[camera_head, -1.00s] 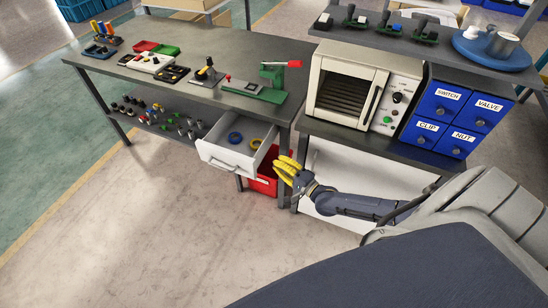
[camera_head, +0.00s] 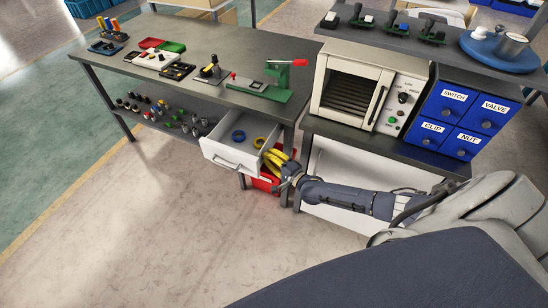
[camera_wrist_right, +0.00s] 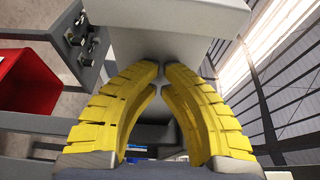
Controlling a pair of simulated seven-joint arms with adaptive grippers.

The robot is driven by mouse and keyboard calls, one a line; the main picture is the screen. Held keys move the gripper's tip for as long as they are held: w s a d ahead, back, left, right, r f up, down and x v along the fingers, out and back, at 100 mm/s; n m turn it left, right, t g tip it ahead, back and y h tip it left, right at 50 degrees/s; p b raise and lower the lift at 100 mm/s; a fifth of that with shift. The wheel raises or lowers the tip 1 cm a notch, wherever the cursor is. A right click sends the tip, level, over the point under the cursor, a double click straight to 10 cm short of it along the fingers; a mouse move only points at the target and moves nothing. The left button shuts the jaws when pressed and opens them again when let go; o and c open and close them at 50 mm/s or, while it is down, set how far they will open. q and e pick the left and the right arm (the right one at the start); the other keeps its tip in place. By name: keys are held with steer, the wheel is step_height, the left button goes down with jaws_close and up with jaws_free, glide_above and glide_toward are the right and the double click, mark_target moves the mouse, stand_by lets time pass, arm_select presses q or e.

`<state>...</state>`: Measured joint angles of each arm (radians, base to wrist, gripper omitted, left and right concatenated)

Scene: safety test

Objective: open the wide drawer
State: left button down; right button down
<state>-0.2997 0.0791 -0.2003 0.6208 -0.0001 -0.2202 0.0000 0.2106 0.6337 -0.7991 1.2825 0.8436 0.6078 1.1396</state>
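A white drawer (camera_head: 237,169) under the left workbench stands pulled out, with a handle on its front. A blue ring (camera_head: 238,135) and a yellow ring (camera_head: 259,142) lie inside it. My right gripper (camera_head: 269,157) has yellow fingers and is at the drawer's right side, by its wall. In the right wrist view the fingertips (camera_wrist_right: 161,68) come together just in front of a white surface (camera_wrist_right: 180,25), with nothing visible between them. I cannot tell whether they touch that surface. My left gripper is out of view.
A red bin (camera_head: 264,183) sits below the drawer, close to my right gripper. A white panel (camera_head: 338,160) is under the oven (camera_head: 352,92), partly behind my right arm. Blue labelled drawers (camera_head: 461,120) stand right of the oven. The floor in front of the drawer is clear.

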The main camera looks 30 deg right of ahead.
mark_target(261, 158)
steer(key=shift+s+a, duration=0.45)
steer(key=shift+a, duration=0.15)
steer(key=shift+s+a, duration=0.4)
steer(key=shift+a, duration=0.2)
